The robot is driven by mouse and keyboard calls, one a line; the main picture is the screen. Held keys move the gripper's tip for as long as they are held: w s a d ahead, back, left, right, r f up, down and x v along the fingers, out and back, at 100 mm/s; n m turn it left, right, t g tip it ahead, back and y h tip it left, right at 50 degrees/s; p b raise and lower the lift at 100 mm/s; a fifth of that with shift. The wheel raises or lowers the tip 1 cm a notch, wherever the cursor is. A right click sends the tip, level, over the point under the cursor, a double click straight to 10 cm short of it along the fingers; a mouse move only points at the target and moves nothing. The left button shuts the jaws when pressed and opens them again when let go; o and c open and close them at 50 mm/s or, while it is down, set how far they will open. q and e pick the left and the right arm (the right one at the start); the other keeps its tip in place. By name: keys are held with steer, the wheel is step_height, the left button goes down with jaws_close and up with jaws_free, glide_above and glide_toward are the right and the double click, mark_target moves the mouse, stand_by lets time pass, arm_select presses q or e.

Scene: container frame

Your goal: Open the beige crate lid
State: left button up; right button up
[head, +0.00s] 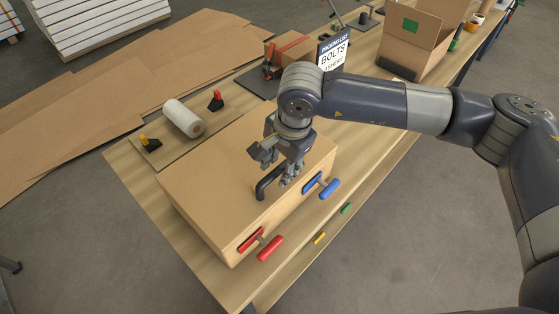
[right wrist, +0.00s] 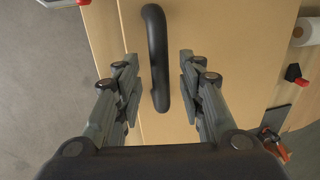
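The beige crate (head: 212,222) stands on the wooden table, and its flat lid (head: 220,170) lies closed on top. A black bar handle (head: 264,186) sits near the lid's front edge; it also shows in the right wrist view (right wrist: 155,50). My right gripper (head: 278,168) is above the lid at the handle. In the right wrist view its two fingers (right wrist: 160,90) are apart, one on each side of the handle, with gaps to both. A red clamp (head: 262,245) and a blue clamp (head: 320,184) are on the crate's front. My left gripper is not in view.
A white roll (head: 184,118) lies behind the crate, between small yellow-topped and red-topped pieces. A packing list sign (head: 334,52), a taped box (head: 290,47) and an open cardboard box (head: 415,45) stand farther back. The floor left of the table has flat cardboard.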

steer(key=shift+f, duration=0.15)
jaws_close()
